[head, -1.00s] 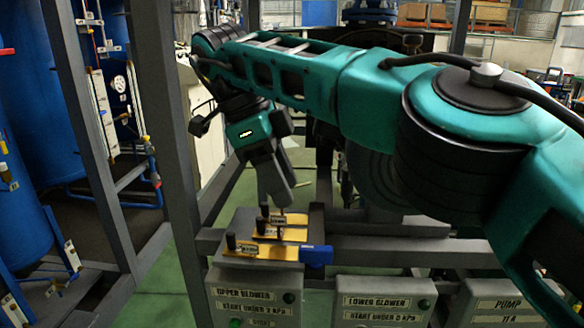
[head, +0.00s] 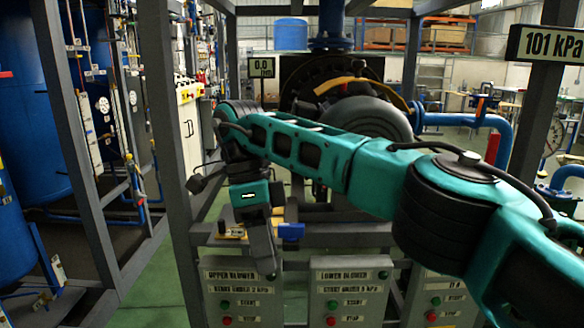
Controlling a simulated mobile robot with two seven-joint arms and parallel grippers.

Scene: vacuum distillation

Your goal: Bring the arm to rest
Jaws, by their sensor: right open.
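My right arm, teal and black, reaches in from the right and bends down at the wrist. My right gripper (head: 268,272) points down in front of the top edge of the upper blower panel (head: 242,301). Its grey fingers are seen nearly edge-on; it is open, and I see nothing held in it. The yellow-plated box top (head: 232,236) with a blue block (head: 291,231) lies behind the fingers and is partly hidden by them. My left gripper is not in view.
The lower blower panel (head: 348,303) and another panel (head: 446,302) stand to the right. Grey frame posts (head: 166,130) rise near the arm. A 101 kPa display (head: 546,43) hangs top right; a 0.0 display (head: 262,68) is behind. Blue tanks (head: 28,110) stand left.

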